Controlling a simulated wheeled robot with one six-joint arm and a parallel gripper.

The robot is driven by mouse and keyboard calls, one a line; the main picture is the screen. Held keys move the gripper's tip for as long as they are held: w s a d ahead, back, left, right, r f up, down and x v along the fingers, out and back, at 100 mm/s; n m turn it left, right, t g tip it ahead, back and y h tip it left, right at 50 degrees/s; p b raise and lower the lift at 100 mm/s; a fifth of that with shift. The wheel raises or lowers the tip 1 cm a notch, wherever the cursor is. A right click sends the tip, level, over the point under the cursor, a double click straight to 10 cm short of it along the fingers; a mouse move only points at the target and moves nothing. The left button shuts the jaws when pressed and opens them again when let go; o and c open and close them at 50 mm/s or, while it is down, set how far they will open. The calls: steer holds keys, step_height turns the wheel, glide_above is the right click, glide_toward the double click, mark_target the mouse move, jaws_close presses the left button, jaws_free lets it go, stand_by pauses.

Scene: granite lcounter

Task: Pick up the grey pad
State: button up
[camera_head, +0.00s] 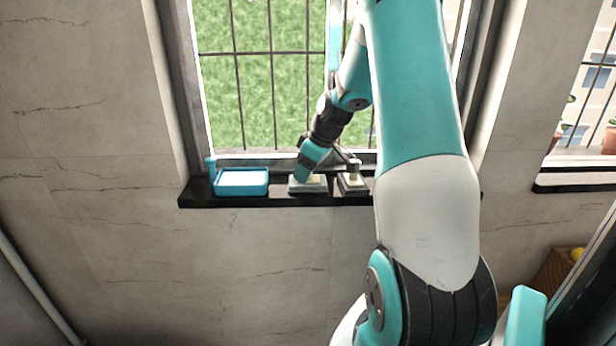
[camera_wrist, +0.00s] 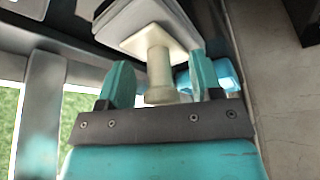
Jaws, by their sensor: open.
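Two greyish pads with pale tops sit side by side on the dark window sill: a left pad (camera_head: 307,189) and a right pad (camera_head: 352,190). Their colours look alike in the head view. My gripper (camera_head: 304,177) is low over the left pad and hides part of it. In the wrist view, my gripper (camera_wrist: 160,72) is open, with a cream handle (camera_wrist: 159,68) standing between its teal fingers. The handle joins a light square plate on a grey pad (camera_wrist: 143,17). I cannot tell whether either finger touches the handle.
A blue tray (camera_head: 241,193) with a pale inside stands left of the pads on the narrow sill (camera_head: 275,201). The barred window (camera_head: 255,90) is close behind. My arm covers the sill's right part.

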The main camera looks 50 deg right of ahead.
steer(key=c, duration=1)
steer(key=shift+a+r+b, duration=0.1)
steer(key=shift+r+b, duration=0.05)
steer(key=shift+b, duration=0.5)
